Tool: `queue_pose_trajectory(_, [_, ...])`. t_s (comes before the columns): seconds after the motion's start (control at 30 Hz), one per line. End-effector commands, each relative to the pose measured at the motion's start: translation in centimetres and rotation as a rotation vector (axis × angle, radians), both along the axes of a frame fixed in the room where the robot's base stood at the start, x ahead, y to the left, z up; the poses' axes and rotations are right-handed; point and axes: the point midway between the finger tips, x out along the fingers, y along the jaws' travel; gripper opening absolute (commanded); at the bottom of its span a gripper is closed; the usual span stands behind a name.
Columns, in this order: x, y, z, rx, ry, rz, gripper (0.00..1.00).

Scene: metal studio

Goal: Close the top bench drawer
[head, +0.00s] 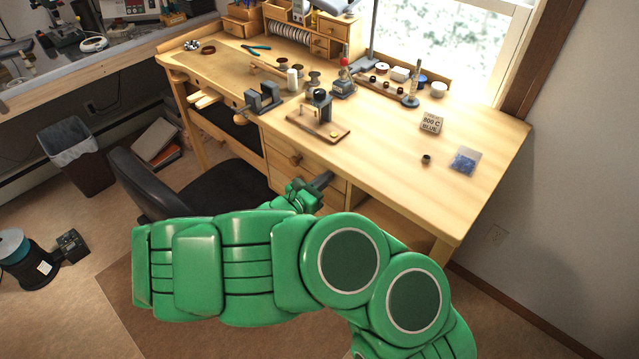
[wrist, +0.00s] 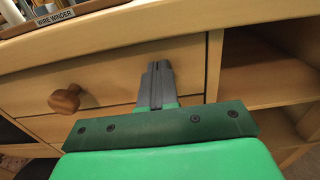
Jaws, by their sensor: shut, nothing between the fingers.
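The top bench drawer (head: 278,150) is a pale wooden front with a round brown knob (head: 295,159), under the bench top. In the wrist view, the drawer front (wrist: 115,78) fills the middle left and its knob (wrist: 64,98) is at the left. The front looks close to flush with the bench; I cannot tell if a small gap is left. My gripper (head: 327,176) is shut and empty. In the wrist view its fingertips (wrist: 158,66) point at the drawer front, right of the knob. I cannot tell whether they touch it.
The wooden workbench (head: 480,185) carries small tools. A wire winder (head: 318,125) stands near its front edge above the drawer. An open shelf (wrist: 262,82) is right of the drawer. A black chair (head: 215,190) stands left of my arm. A lower drawer sits beneath.

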Motion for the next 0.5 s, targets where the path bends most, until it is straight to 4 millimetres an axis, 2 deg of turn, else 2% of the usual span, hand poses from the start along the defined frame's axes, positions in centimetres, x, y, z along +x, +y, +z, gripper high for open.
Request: queue_pose_trajectory(0.5, [0.49,-0.67,0.17,-0.003,0.001,-0.002,0.00])
